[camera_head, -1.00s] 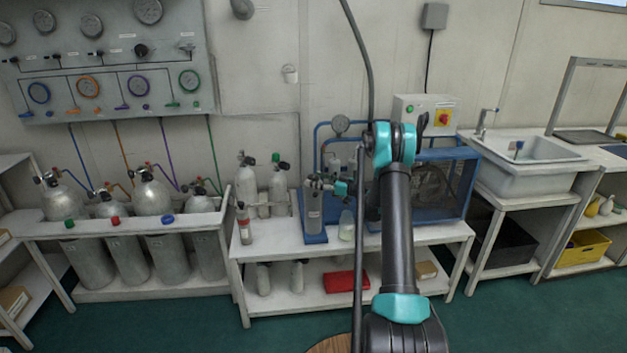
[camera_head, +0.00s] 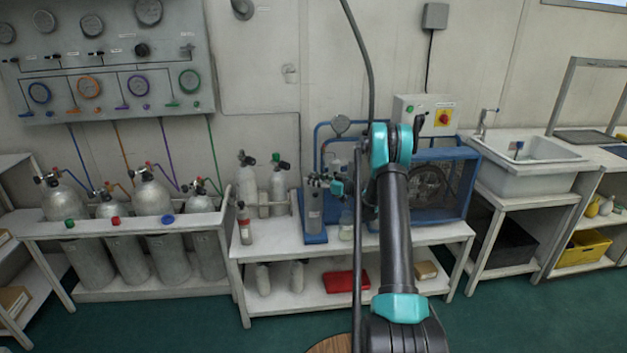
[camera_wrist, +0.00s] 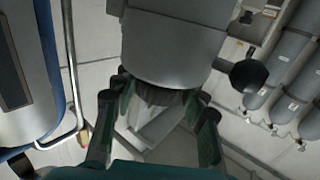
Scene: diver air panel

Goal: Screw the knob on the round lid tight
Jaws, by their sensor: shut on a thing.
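The grey filter cylinder (camera_head: 313,212) stands upright on a blue base on the middle bench in the head view. My gripper (camera_head: 322,182) is at its top, and its fingers look small and dark there. In the wrist view a grey round body (camera_wrist: 172,50) fills the top middle, with a dark knob (camera_wrist: 160,96) at its end. My gripper (camera_wrist: 162,112) has its fingers on both sides of that knob and is shut on it. The fingers hide part of the knob. I cannot tell how tight its thread is.
A black ball-ended handle (camera_wrist: 248,76) sticks out close to the right of the grey body. Several grey cylinders (camera_wrist: 295,70) show at the right. In the head view the blue compressor frame (camera_head: 440,185) stands right of my arm, and a small bottle (camera_head: 346,224) stands beside the blue base.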

